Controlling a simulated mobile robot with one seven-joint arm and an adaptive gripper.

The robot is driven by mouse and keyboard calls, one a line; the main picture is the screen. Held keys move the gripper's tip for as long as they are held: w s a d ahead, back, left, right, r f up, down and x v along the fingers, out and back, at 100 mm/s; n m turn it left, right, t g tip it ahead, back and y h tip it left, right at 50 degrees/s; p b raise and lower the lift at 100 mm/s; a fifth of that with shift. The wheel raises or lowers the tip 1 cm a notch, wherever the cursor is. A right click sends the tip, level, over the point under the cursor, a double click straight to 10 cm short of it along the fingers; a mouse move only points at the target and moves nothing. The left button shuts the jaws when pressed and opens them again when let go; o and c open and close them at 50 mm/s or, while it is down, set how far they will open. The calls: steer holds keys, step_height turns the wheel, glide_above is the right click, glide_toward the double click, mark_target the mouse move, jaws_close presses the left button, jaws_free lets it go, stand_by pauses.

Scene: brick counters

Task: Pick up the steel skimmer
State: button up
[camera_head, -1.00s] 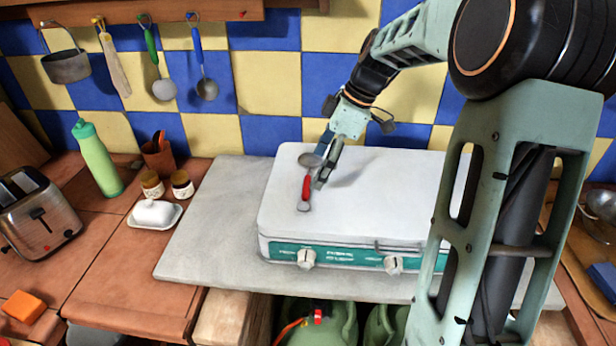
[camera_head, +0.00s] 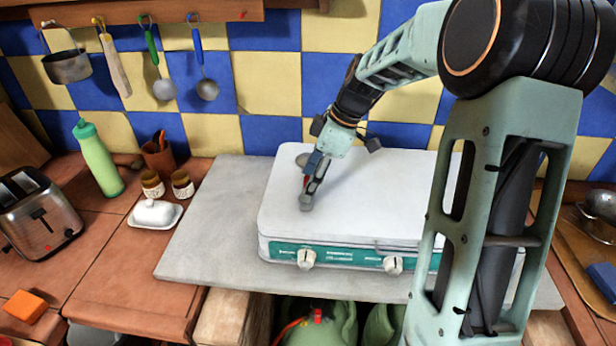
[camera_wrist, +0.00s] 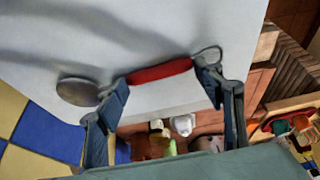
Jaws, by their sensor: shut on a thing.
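The steel skimmer (camera_head: 302,160) has a round flat grey head and a red handle, and it is on or just above the white stove lid. In the wrist view its red handle (camera_wrist: 160,72) spans between my fingers, with the head out to the left and a grey hanging end at the right finger. My gripper (camera_head: 308,193) is low over the lid, its fingers set wide apart along the handle and shut on it; it also shows in the wrist view (camera_wrist: 165,88). In the head view the fingers hide most of the handle.
The white stove lid (camera_head: 390,190) is otherwise clear. A pan (camera_head: 68,66) and several utensils hang on the tiled wall at left. A green bottle (camera_head: 98,160), a butter dish (camera_head: 155,213) and a toaster (camera_head: 38,212) stand on the left counter.

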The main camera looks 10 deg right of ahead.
steer(key=shift+s+f, duration=0.1)
steer(key=shift+c, duration=0.8)
step_height(320, 180, up, 10)
